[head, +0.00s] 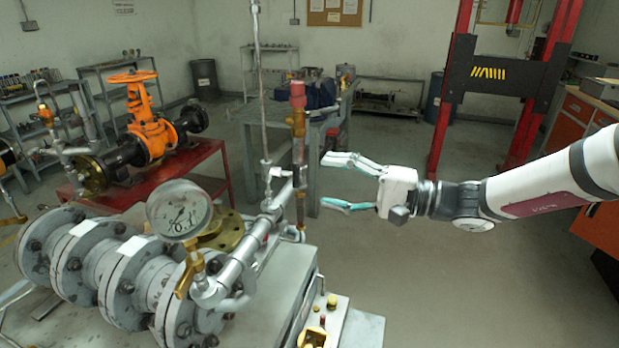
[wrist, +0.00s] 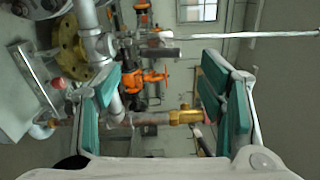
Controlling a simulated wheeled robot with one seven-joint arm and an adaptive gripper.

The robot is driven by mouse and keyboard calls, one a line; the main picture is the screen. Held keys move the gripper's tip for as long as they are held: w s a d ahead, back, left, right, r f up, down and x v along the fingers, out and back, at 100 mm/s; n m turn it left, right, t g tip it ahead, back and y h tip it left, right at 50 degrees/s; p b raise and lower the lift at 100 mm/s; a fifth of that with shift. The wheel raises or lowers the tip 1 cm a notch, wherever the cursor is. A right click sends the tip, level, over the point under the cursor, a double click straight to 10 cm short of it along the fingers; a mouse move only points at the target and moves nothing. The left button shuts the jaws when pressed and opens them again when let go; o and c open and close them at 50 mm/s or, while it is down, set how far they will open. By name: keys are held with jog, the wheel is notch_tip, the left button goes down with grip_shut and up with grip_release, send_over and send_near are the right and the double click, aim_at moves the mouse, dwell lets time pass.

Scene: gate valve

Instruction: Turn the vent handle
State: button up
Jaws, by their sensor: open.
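My gripper (head: 336,183) is open and empty, to the right of the pipework in the head view. Its teal-padded fingers also show in the wrist view (wrist: 158,100). Just left of the fingertips stands a thin upright pipe with a brass fitting and red top (head: 298,95). In the wrist view this brass fitting (wrist: 185,117) lies between and beyond the fingers, with no contact visible. I cannot tell for certain which part is the vent handle.
A pressure gauge (head: 180,210) and flanged grey pipe (head: 90,265) stand at the lower left. An orange valve (head: 150,130) sits on a red table behind. A grey workbench (head: 255,115) stands beyond. The floor beneath and right of my gripper is clear.

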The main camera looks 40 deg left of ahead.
jog(key=shift+v, duration=2.2)
jog(key=shift+s, duration=0.1)
jog(key=s+d+m+t+h, duration=0.1)
jog(key=s+d+t+h, duration=0.2)
jog(key=d, duration=1.1)
jog(key=s+d+r+t+h, duration=0.1)
jog(key=s+d+t+h, duration=0.2)
jog(key=s+d+h, duration=0.5)
jog(key=s+d+m+t+h, duration=0.1)
jog(key=s+d+t+h, duration=0.3)
jog(key=d, duration=1.6)
jog(key=s+h, duration=0.2)
jog(key=s, duration=0.2)
jog(key=shift+s+d+r+m, duration=0.25)
jog(key=shift+s+d+m, duration=0.05)
jog(key=shift+s, duration=0.05)
